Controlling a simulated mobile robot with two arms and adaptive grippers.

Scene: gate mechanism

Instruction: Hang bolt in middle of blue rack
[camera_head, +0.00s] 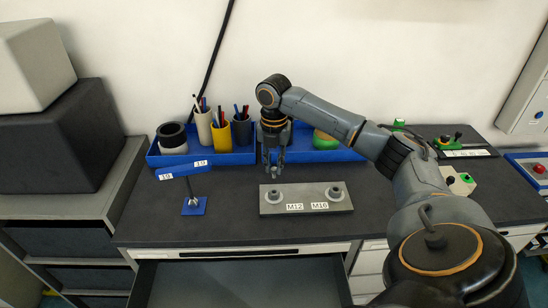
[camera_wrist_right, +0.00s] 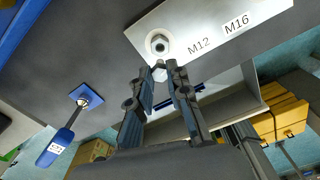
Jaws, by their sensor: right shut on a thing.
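The blue rack (camera_head: 184,171) stands on the table at left, a slanted bar with white number labels on a thin post and square blue base (camera_head: 194,206). In the right wrist view its bar (camera_wrist_right: 57,147) is at lower left. My right gripper (camera_head: 272,168) points down above the table, right of the rack and behind the grey plate. In the right wrist view, its fingertips (camera_wrist_right: 160,76) are closed on a small grey bolt (camera_wrist_right: 161,69), mostly hidden by the fingers. My left gripper is not in view.
The grey plate (camera_head: 305,208), marked M12 and M16, carries two metal hex pieces. Blue trays (camera_head: 235,159) with pen cups and a dark roll line the back. Table between rack and plate is clear. A drawer (camera_head: 240,285) is open in front.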

